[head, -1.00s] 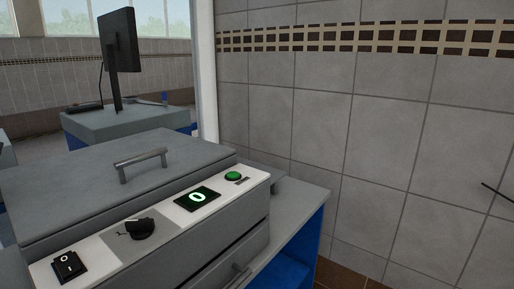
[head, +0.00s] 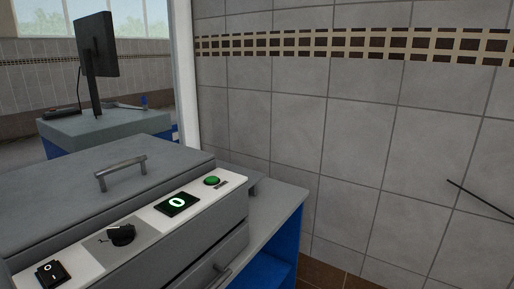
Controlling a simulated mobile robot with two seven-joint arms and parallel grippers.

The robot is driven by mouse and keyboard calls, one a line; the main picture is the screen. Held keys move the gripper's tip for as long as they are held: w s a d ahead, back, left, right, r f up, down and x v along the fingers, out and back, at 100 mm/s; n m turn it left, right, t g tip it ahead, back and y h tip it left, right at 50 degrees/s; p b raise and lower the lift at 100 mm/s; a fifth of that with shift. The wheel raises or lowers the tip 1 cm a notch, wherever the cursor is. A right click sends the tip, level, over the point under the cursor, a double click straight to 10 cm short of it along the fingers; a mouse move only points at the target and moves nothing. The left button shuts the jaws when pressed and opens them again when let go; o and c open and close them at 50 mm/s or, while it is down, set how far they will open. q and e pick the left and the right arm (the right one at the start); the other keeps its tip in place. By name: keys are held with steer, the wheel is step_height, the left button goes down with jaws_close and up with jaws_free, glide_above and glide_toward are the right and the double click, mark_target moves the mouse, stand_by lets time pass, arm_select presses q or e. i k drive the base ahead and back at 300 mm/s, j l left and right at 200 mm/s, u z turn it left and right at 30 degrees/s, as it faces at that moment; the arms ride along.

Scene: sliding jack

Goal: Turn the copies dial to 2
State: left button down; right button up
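The copies dial (head: 122,235) is a black round knob with a pale pointer mark, set in a grey patch of the copier's white control panel (head: 150,217). The panel lies at the lower left of the head view. A small black display (head: 177,203) right of the dial shows a green 0. A green button (head: 212,181) sits at the panel's far end, and a black rocker switch (head: 52,273) at its near end. Neither gripper shows in the head view, and nothing touches the dial.
The grey copier lid (head: 85,190) with a bar handle (head: 122,172) is behind the panel. A grey-topped blue cabinet (head: 284,235) stands beside the copier. A tiled wall (head: 350,130) fills the right. A thin dark rod (head: 480,199) enters at the right edge. A monitor (head: 97,48) stands on a farther desk.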

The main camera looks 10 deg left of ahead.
mark_target(120, 236)
steer(key=k+l, duration=0.2)
steer(key=l, duration=0.15)
steer(key=k+l, duration=0.2)
steer(key=l, duration=0.2)
steer(key=k+l, duration=0.15)
steer(key=l, duration=0.2)
